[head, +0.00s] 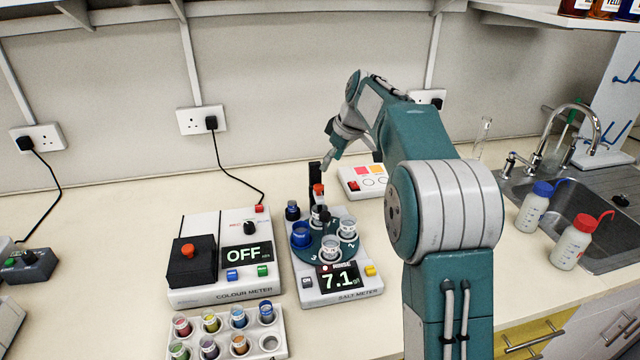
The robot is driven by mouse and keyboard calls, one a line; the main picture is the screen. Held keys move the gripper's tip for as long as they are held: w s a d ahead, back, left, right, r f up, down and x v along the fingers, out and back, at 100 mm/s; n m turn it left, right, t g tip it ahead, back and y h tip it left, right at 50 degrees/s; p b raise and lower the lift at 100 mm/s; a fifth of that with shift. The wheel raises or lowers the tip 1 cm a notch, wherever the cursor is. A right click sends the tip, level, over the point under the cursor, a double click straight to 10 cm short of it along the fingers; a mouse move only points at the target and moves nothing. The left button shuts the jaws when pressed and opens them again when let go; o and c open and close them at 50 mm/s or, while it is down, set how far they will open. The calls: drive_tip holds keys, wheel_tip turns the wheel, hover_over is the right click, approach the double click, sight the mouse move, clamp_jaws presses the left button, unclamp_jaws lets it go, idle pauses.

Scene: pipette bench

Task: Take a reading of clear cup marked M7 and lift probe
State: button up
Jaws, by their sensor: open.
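The salt meter (358,289) stands on the bench, its display reading 7.1. Its dark green turntable (311,252) carries several cups: a blue one (301,235) at left, a clear one (331,246) at front, another clear one (348,229) at right, and one (317,214) at the back, under the probe. No M7 mark is readable on any cup. The probe (318,190) has a red top and sits beside a black post; its tip is hidden. My gripper (327,158) is open, above and slightly right of the probe, apart from it; its fingers show small.
The colour meter (207,289), reading OFF, stands close to the left. A white rack (277,345) of coloured vials lies in front. A dark-capped vial (292,211) stands behind the turntable. A white box (350,186) is behind right; wash bottles (573,246) and a sink (590,205) are far right.

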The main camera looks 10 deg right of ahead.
sight(319, 186)
drive_tip(key=x, duration=0.8)
drive_tip(key=shift+a+f, duration=0.1)
drive_tip(key=shift+f, duration=0.2)
clamp_jaws()
